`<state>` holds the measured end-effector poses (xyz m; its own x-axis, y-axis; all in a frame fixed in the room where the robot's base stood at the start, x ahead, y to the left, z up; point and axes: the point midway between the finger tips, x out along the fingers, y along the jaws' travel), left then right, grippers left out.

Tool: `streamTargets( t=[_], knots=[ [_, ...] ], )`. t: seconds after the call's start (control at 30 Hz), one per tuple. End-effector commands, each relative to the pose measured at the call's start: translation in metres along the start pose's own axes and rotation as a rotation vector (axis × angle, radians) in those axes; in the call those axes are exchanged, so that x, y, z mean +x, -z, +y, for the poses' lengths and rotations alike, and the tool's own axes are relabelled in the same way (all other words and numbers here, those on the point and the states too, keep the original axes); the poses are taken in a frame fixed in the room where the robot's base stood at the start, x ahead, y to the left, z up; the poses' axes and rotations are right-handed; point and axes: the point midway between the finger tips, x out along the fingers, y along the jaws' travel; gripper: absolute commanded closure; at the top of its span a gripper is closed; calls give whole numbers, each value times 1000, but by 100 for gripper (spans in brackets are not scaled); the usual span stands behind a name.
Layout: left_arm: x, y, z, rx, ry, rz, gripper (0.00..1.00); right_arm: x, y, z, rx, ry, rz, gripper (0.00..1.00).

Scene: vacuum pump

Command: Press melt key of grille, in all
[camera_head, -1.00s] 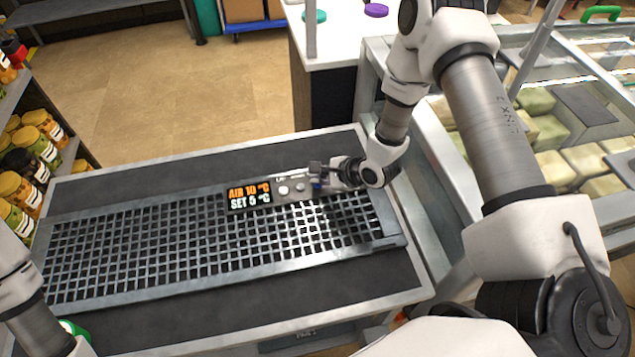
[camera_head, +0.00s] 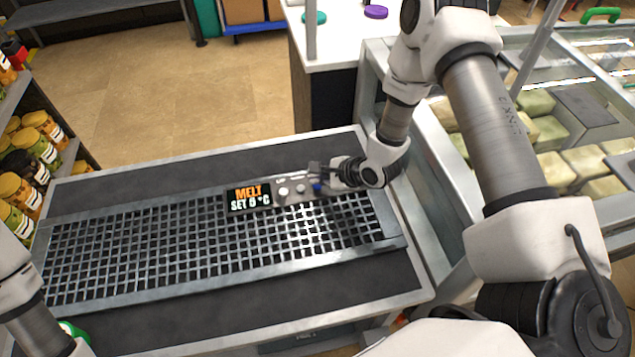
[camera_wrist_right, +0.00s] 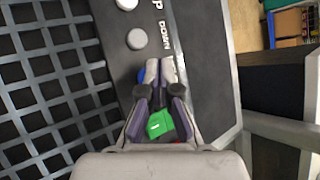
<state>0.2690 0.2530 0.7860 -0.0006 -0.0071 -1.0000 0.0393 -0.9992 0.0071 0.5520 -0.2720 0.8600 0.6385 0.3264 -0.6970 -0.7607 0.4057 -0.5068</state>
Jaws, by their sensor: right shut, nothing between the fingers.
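The grille (camera_head: 200,252) is a long metal grid set in a dark-topped counter. Its control panel carries a display (camera_head: 249,196) reading MELT above a SET line. Beside it are two pale round keys, the up key (camera_head: 283,191) and the down key (camera_head: 300,187), then a blue key (camera_head: 317,188). My right gripper (camera_head: 315,170) is shut and empty at the panel's right part. In the right wrist view its fingertips (camera_wrist_right: 159,66) partly cover the blue key (camera_wrist_right: 141,76); contact cannot be told. My left gripper is out of view.
A glass-topped case (camera_head: 560,120) with pale blocks stands to the right. A shelf of jars (camera_head: 30,150) is at the left. A white table (camera_head: 345,40) stands behind. The counter around the grille is clear.

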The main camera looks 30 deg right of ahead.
Motion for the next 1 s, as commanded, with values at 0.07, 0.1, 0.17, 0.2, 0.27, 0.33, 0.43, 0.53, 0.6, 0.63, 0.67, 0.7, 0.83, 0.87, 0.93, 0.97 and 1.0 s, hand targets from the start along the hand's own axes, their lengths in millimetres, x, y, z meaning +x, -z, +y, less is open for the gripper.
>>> streamTargets(
  t=[0.07,0.1,0.17,0.2,0.27,0.33,0.43,0.53,0.6,0.63,0.67,0.7,0.83,0.87,0.93,0.97,1.0],
  knots=[
    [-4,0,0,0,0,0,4,-4,-3,-3,0,1,0,100],
    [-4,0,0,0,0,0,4,-4,-3,-4,0,0,0,100],
    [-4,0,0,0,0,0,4,-4,-3,-3,0,0,0,100],
    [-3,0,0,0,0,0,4,-4,-3,-3,0,0,0,100],
    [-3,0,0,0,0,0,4,-4,-3,-3,0,0,0,100],
    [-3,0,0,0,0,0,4,-4,-3,-3,0,0,0,100],
    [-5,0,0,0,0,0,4,-6,-4,-4,0,0,0,100],
    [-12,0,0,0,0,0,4,-12,-8,-9,0,1,0,100],
    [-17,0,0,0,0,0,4,-17,-12,-13,0,0,0,100],
    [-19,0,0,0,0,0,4,-19,-14,-14,0,0,0,100],
    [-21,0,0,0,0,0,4,-21,-16,-16,0,0,0,100],
    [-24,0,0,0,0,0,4,-24,-18,-18,0,0,0,100],
    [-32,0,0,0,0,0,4,-34,-24,-24,0,0,0,100],
    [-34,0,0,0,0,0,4,-36,-26,-26,1,0,0,100],
    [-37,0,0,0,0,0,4,-39,-28,-28,1,0,0,100],
    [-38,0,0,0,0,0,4,-40,-29,-29,1,0,0,100],
    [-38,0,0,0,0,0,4,-40,-29,-29,1,0,0,100]
  ],
)
